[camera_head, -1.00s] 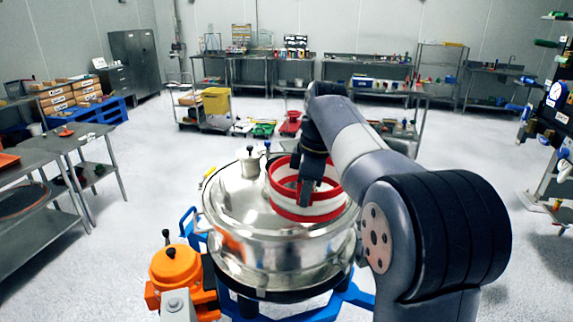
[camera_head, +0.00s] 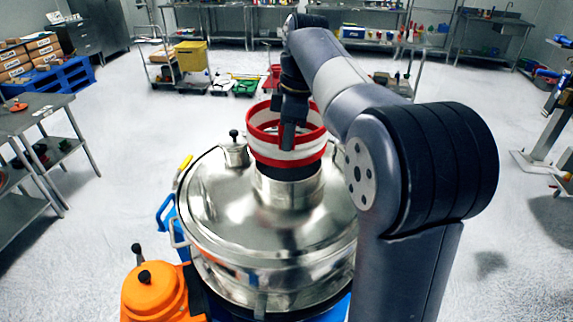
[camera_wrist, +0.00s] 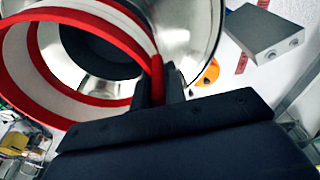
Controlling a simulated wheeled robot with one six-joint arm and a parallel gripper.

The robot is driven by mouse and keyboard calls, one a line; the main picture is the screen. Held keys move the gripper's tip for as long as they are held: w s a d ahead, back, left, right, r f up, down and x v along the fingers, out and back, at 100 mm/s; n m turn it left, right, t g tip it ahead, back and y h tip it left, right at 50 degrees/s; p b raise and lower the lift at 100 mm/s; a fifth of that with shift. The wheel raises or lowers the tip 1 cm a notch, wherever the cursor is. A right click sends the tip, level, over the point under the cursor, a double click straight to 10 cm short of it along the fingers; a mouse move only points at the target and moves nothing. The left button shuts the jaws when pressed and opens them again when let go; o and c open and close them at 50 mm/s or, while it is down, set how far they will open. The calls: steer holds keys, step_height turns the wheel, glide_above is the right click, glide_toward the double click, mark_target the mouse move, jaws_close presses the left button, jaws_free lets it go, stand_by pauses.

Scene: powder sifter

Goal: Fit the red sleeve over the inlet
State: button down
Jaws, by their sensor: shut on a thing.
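The red sleeve (camera_head: 304,155), a white ring with red rims, is gripped at its wall by my gripper (camera_head: 289,138). In the wrist view the sleeve (camera_wrist: 22,80) fills the left side, with my fingers (camera_wrist: 160,85) closed on its right edge. The inlet (camera_head: 290,192) is a short steel neck with a dark top on the sifter lid. It shows just below the sleeve in the head view. In the wrist view its dark top (camera_wrist: 95,48) lies behind the sleeve, partly seen through it and off to the upper right of its centre. I cannot tell the gap between them.
The steel lid (camera_head: 225,215) carries a small capped port (camera_head: 234,153) left of the sleeve. An orange unit (camera_head: 155,292) stands at the front left. A steel table (camera_head: 40,115) is at the left. Open floor surrounds the sifter.

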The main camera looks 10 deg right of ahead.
step_height(320, 180, down, 8)
steer(key=shift+s+f+p, duration=0.1)
steer(key=shift+f+p, duration=0.15)
steer(key=shift+p, duration=0.25)
steer(key=c, duration=1.5)
jaws_free()
steer(key=shift+o, duration=0.2)
steer(key=shift+r, duration=0.1)
step_height(320, 180, up, 12)
steer(key=d+b, duration=0.1)
steer(key=shift+s+d, duration=0.25)
steer(key=shift+d, duration=0.15)
steer(key=shift+f, duration=0.2)
